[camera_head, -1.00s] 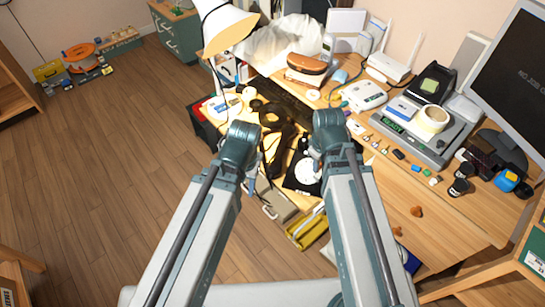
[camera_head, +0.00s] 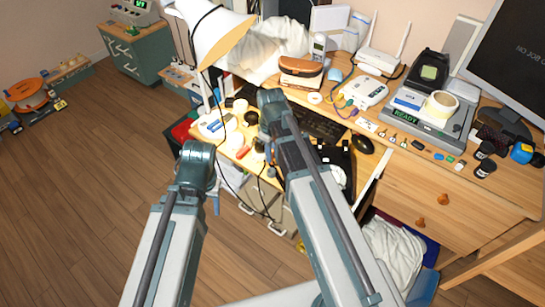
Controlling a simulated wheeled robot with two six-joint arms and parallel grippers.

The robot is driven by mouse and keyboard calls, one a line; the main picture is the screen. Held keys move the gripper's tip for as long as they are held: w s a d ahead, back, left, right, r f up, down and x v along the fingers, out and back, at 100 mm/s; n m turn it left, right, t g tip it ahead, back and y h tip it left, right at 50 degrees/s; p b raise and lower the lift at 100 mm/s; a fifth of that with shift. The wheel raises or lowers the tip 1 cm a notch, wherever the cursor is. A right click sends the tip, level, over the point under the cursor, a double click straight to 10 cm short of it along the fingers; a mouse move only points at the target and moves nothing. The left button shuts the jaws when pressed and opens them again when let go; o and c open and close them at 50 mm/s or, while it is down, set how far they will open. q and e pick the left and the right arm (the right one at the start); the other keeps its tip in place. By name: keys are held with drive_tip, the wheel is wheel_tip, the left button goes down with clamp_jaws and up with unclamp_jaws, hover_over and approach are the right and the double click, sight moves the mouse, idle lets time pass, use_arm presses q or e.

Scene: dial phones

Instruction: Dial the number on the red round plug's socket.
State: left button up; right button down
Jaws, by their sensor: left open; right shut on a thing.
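A black phone base (camera_head: 345,157) with a white round dial (camera_head: 338,176) lies near the desk's front edge, partly hidden by my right arm. My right gripper (camera_head: 270,172) is over the left part of the desk, left of the phone. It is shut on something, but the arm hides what. My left gripper (camera_head: 215,200) is open, low in front of the desk's left end, clear of the desktop objects. I cannot make out a red round plug, its socket or a number.
A keyboard (camera_head: 318,123) and mouse (camera_head: 362,145) lie behind the phone. Several small coloured items, a grey device reading READY (camera_head: 405,117) and a monitor (camera_head: 512,65) fill the right side. A white lamp (camera_head: 215,35) stands at the left.

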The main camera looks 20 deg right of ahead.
drive_tip(key=shift+f, duration=0.15)
drive_tip(key=shift+f+b, duration=1.6)
drive_tip(key=shift+b, duration=0.1)
drive_tip(key=shift+f+b, duration=1.25)
drive_tip(key=shift+f, duration=0.05)
drive_tip(key=shift+r, duration=0.1)
idle(0.3)
drive_tip(key=c, duration=0.8)
unclamp_jaws()
drive_tip(key=shift+o, duration=0.2)
drive_tip(key=shift+r, duration=0.15)
wheel_tip(320, 180, up, 14)
drive_tip(key=p, duration=1.4)
drive_tip(key=shift+f, duration=0.25)
drive_tip(key=shift+a, duration=0.1)
